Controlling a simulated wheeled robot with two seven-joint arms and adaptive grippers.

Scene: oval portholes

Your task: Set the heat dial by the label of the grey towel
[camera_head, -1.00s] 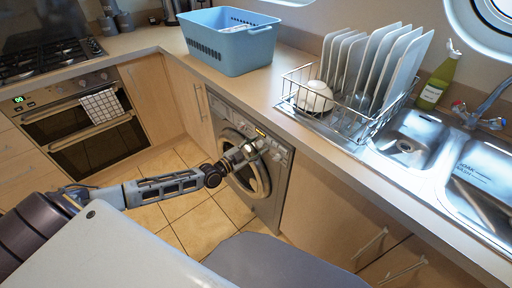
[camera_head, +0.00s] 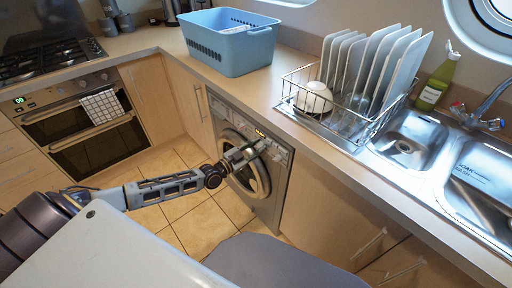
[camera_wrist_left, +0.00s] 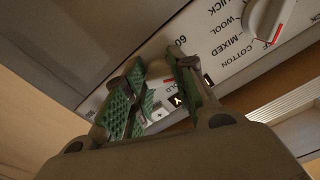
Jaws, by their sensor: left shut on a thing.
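The washing machine (camera_head: 268,185) stands under the counter, with its panel along the top front edge. My left gripper (camera_head: 257,149) reaches that panel. In the left wrist view my left gripper (camera_wrist_left: 160,88) is shut on the heat dial (camera_wrist_left: 158,72), its green-padded fingers on either side. The dial is mostly hidden; a red mark shows on it, with "60" above and part of "COLD" beside it. A second dial (camera_wrist_left: 268,15) beyond is free, among the words QUICK, WOOL, MIXED and COTTON. I cannot make out a grey towel or its label. My right gripper is not in view.
A blue basket (camera_head: 228,50) with something pale inside stands on the counter. A dish rack (camera_head: 345,115) with plates and a white bowl is beside the sink (camera_head: 410,140). A checked cloth (camera_head: 101,106) hangs on the oven door. The tiled floor is clear.

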